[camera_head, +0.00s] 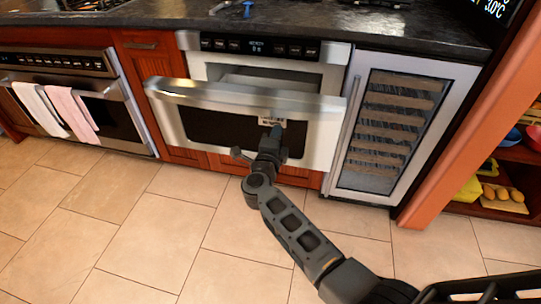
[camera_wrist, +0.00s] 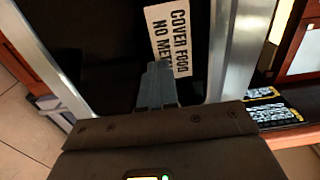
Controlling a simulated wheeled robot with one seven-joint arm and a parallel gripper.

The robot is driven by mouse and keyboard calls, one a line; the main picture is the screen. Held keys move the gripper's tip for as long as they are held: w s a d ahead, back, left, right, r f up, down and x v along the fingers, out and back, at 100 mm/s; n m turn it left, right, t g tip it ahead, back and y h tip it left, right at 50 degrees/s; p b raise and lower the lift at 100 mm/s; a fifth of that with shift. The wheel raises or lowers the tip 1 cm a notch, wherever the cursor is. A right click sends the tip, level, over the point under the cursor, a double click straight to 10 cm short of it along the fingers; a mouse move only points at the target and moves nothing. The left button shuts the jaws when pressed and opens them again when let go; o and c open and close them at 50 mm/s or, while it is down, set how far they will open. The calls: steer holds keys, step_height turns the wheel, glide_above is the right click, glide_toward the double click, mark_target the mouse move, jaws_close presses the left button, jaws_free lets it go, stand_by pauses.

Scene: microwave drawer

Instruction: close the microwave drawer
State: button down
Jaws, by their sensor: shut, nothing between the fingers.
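The microwave drawer (camera_head: 322,142) is pulled out below its control panel (camera_head: 259,47). Its steel front has a dark window and a bar handle (camera_head: 215,95) along the top. A gap into the drawer shows behind the handle. My gripper (camera_head: 276,131) is shut and empty in front of the window, beside a white label. In the wrist view the closed fingers (camera_wrist: 157,80) point at the dark window, over the edge of the label (camera_wrist: 170,36) reading "COVER FOOD". I cannot tell whether the fingertips touch the front.
An oven (camera_head: 120,116) with two towels on its handle stands at the left. A wine cooler (camera_head: 392,125) stands right of the drawer. A dark countertop (camera_head: 400,30) runs above. An open shelf with food is at the far right. The tiled floor (camera_head: 140,215) in front is clear.

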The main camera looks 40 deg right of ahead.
steer(key=b+x, duration=1.2)
steer(key=x, duration=1.1)
steer(key=shift+d+r, duration=0.15)
steer(key=shift+d, duration=0.05)
steer(key=shift+w+d+r, duration=0.1)
steer(key=shift+w, duration=0.05)
